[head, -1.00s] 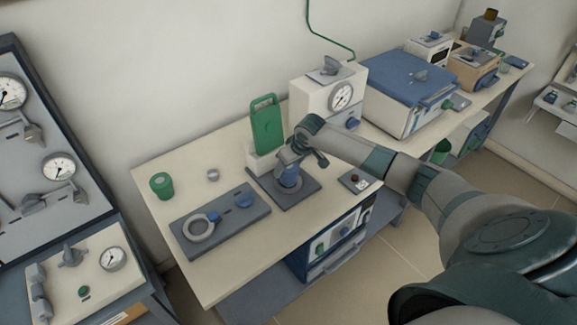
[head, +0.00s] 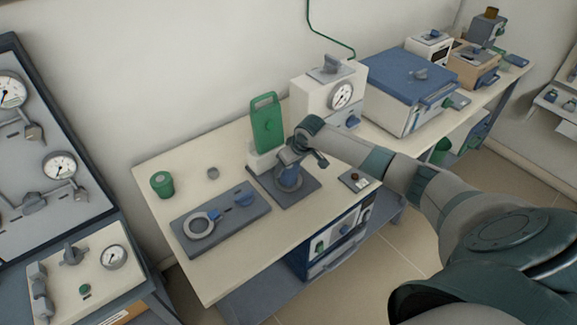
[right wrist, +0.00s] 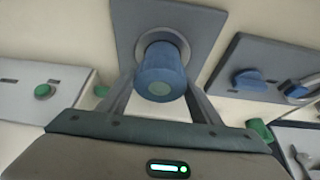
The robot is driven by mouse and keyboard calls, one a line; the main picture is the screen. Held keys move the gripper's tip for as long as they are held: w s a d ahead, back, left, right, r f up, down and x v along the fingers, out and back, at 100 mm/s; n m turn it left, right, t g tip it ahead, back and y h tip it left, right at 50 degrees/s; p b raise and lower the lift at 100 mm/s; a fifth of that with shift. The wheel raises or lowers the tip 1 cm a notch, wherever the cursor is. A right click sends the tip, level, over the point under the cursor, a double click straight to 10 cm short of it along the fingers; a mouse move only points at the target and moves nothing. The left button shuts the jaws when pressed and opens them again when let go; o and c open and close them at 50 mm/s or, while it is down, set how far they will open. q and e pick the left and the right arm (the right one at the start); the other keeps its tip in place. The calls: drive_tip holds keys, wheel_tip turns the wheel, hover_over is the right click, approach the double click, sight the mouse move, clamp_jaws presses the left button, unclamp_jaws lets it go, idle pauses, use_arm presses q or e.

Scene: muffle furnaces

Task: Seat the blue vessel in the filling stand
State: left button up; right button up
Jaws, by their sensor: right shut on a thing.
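The blue vessel (head: 287,181) is a short blue cylinder, and in the right wrist view it (right wrist: 161,75) is between my fingers. My right gripper (head: 291,171) is shut on it from above. The vessel is over or in a pale ring on a dark square plate (head: 308,190), which also shows in the right wrist view (right wrist: 205,30). This plate looks like the filling stand, with a green handled upright (head: 266,122) behind it. I cannot tell whether the vessel rests fully in the ring. My left gripper is not in view.
A gauge box (head: 330,95) stands behind my right arm. The bench's front left is clear.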

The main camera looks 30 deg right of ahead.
drive_tip(key=o, duration=1.5)
drive_tip(key=shift+r, duration=0.1)
drive_tip(key=b+v, duration=0.4)
drive_tip(key=v, duration=1.3)
drive_tip(key=shift+r, duration=0.2)
drive_tip(key=shift+s+a, duration=0.1)
